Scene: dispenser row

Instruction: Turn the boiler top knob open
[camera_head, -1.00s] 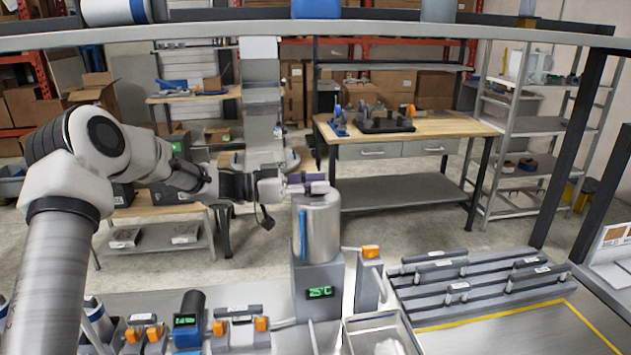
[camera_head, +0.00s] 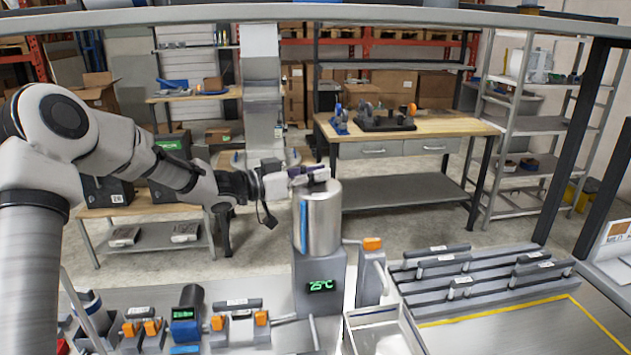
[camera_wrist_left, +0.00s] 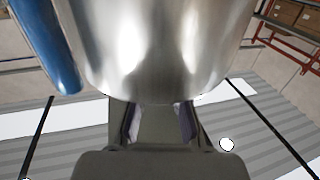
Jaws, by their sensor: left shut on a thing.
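The boiler (camera_head: 319,222) is a shiny metal cylinder with a blue strip, on a grey base with a green 25°C display. It stands upright near the picture's middle in the head view. Its dark top knob (camera_head: 317,186) shows partly above the lid. My left gripper (camera_head: 312,175) reaches in from the left to the boiler's top and is shut on the knob. In the left wrist view the boiler's metal side (camera_wrist_left: 160,50) fills the top middle. My left gripper's fingers (camera_wrist_left: 158,122) run behind its edge, so the knob and fingertips are hidden there. My right gripper is not in view.
A grey open bin (camera_head: 384,335) stands at the boiler's lower right. A post with an orange knob (camera_head: 372,243) is beside the boiler. Grey racks with bars (camera_head: 470,270) lie to the right. Small orange-knobbed dispensers (camera_head: 152,327) stand at lower left. A rail crosses the top.

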